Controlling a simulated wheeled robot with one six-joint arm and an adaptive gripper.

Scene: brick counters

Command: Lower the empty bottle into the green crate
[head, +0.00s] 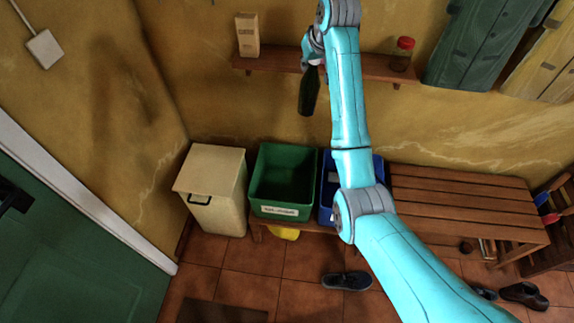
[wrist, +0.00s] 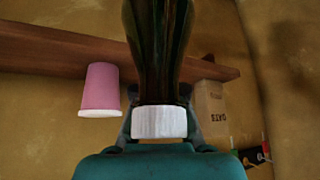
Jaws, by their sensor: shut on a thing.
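A dark green bottle (head: 309,94) hangs from my gripper (head: 312,64), nearly upright, in front of the wall and shelf. In the wrist view the dark bottle (wrist: 158,45) fills the middle, with a white cap or band (wrist: 158,122) at the jaws. My gripper is shut on its upper end. The green crate (head: 283,211) stands lower in the head view, below and slightly left of the bottle, open at the top with a white label on its front. Its visible inside looks empty. The bottle is apart from the crate and well above it.
A blue crate (head: 326,192) stands right of the green one, partly hidden by my arm. A beige lidded bin (head: 216,181) stands left. The wall shelf (head: 277,64) holds a carton (head: 247,36), a red-lidded jar (head: 402,54) and a pink cup (wrist: 100,88). A slatted bench (head: 465,209) stands right.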

